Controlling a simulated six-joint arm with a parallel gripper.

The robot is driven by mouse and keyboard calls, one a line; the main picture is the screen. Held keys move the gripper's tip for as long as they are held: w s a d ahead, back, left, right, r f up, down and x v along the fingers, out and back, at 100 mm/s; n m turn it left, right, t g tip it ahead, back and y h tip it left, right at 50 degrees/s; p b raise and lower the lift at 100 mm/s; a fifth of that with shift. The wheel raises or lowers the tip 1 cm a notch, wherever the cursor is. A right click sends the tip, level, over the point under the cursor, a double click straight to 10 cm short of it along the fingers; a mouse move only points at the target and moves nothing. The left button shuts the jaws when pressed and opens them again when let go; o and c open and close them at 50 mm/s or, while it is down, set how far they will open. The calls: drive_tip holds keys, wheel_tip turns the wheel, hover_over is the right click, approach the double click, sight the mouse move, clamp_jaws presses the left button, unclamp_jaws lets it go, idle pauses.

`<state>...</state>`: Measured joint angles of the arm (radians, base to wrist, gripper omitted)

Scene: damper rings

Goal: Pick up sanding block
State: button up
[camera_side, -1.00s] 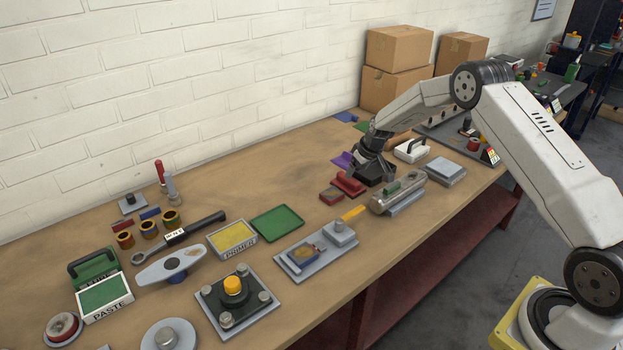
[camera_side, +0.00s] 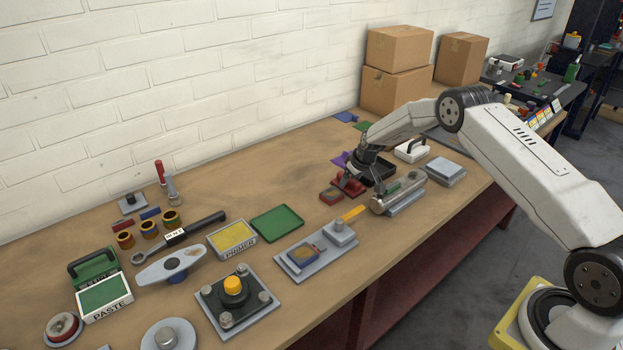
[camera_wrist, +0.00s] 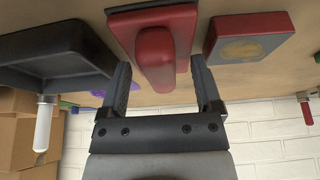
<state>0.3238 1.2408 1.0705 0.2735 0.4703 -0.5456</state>
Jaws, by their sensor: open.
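The sanding block looks to be the red block with a raised rounded red handle (camera_wrist: 155,58) on a dark-edged base; it sits on the bench. In the side view the red block (camera_side: 350,187) is partly hidden by my gripper (camera_side: 352,178). In the wrist view my gripper (camera_wrist: 160,72) is open, with one dark finger on each side of the handle. The handle lies between the fingers, with a gap visible on both sides. I cannot tell exactly how deep the fingertips reach.
A small red box with a tan top (camera_wrist: 250,38) lies close beside the block. A black tray (camera_wrist: 55,55) is on the other side, near a purple piece (camera_side: 342,159).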

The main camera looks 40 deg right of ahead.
clamp_jaws()
idle(0.3)
drive_tip(key=shift+r, duration=1.7)
drive_tip(key=s+a+r, duration=0.3)
drive_tip(key=s+r, duration=0.6)
drive_tip(key=s, duration=0.4)
drive_tip(key=shift+s+a+r, duration=0.2)
drive_tip(key=shift+s+r, duration=0.05)
drive_tip(key=shift+r, duration=0.05)
